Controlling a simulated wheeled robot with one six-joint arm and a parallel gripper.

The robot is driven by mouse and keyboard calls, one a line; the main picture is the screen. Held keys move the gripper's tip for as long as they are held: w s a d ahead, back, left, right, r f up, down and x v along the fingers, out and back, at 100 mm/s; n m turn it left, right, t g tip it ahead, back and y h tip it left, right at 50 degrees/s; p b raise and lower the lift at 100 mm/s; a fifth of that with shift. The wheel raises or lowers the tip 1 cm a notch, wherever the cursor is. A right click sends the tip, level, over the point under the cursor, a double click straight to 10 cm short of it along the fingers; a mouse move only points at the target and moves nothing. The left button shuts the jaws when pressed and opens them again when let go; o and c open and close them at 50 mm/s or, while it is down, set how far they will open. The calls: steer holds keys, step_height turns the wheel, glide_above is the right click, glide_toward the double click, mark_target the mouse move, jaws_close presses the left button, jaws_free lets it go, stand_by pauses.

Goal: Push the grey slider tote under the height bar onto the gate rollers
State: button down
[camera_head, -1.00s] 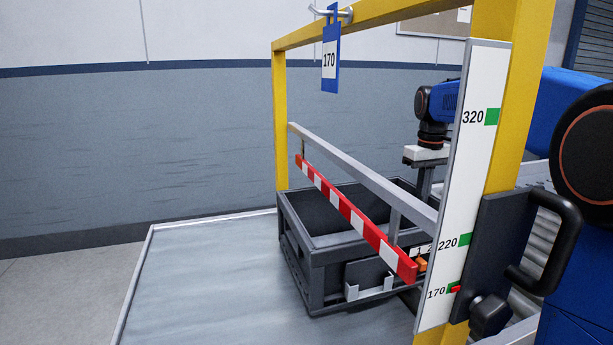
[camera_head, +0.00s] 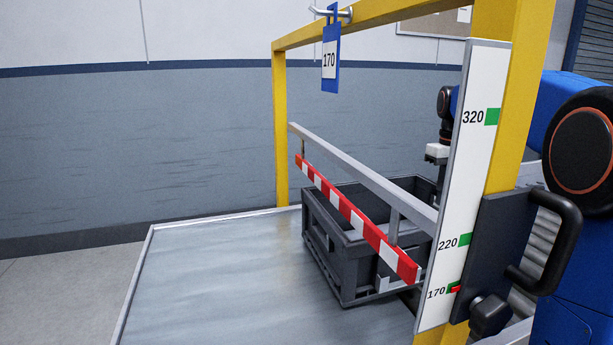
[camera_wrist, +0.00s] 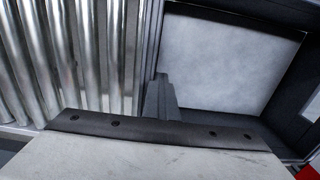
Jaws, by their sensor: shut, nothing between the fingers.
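The grey slider tote (camera_head: 335,262) is a dark open crate sitting level on the pale deck, partly behind the red-and-white height bar (camera_head: 358,218) and the scale post. In the wrist view, its dark walls (camera_wrist: 292,85) frame a pale surface. My gripper shows as a small dark shut finger pair (camera_wrist: 162,92) at the tote's left edge, beside the rollers. I cannot tell whether it touches the wall. In the head view, the pale gripper body (camera_head: 437,152) is above the tote's far right rim; its fingertips are hidden. Metal gate rollers (camera_wrist: 75,60) lie left of the tote there.
A yellow gate frame (camera_head: 281,130) surrounds the bar. Its right post carries a white scale (camera_head: 470,190) and a black-handled bracket (camera_head: 545,245). A blue 170 tag (camera_head: 330,60) hangs from the top beam. The deck (camera_head: 225,270) left of the tote is clear.

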steer(key=w+d, duration=0.3)
steer(key=d, duration=0.7)
steer(key=shift+w+d, duration=0.25)
steer(key=shift+d, duration=0.15)
stand_by(1.7)
steer(key=shift+r, duration=0.1)
step_height(320, 180, up, 8)
stand_by(0.9)
